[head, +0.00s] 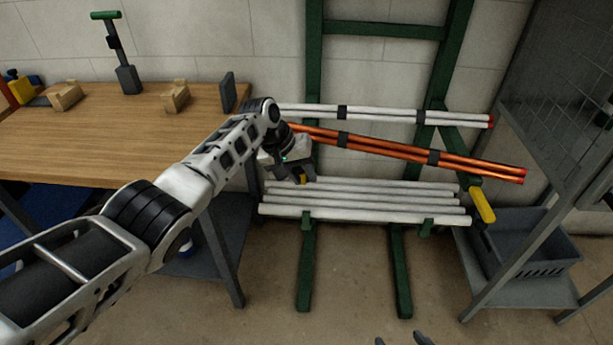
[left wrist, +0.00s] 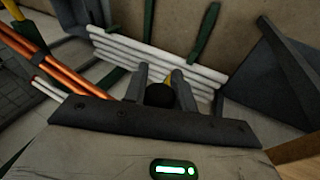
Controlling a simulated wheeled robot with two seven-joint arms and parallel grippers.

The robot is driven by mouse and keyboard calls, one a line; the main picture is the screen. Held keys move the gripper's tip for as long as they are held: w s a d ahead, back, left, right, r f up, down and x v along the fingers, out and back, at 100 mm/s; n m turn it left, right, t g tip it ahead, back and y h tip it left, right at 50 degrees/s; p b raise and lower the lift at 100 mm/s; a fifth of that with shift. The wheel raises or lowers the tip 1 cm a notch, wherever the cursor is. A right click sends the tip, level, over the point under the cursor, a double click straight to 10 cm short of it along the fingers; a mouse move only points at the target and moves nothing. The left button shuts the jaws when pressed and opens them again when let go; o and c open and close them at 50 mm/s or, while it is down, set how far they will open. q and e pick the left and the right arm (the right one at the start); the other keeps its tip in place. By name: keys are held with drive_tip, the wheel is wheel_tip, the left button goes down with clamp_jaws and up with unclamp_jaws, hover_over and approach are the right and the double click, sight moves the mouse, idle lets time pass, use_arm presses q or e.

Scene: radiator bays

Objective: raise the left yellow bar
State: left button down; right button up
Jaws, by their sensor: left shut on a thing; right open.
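The left yellow bar shows only as a small yellow bit (head: 303,180) under my left gripper (head: 300,179) in the head view, at the left end of the rack. The right yellow bar (head: 482,205) slants at the rack's right end, free of any gripper. My right gripper (head: 402,340) is open and empty at the bottom edge of the head view.
The green rack (head: 402,270) carries white pipes (head: 365,205) low down. Copper pipes (head: 400,150) above slope down to the right, below another white pair (head: 390,115). A wooden workbench (head: 110,130) stands left. A grey crate (head: 530,240) sits right, near a mesh panel (head: 560,70).

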use_arm(q)
drive_tip(key=shift+w+d+r, duration=0.2)
drive_tip(key=shift+w+r, duration=0.15)
drive_tip(key=shift+r, duration=0.1)
drive_tip(key=c, duration=1.3)
unclamp_jaws()
drive_tip(key=shift+o, duration=0.8)
drive_tip(key=shift+f, duration=0.2)
drive_tip(key=shift+s+a, duration=0.1)
drive_tip(key=shift+a, duration=0.05)
drive_tip(key=p+v, duration=0.1)
drive_tip(key=v, duration=1.5)
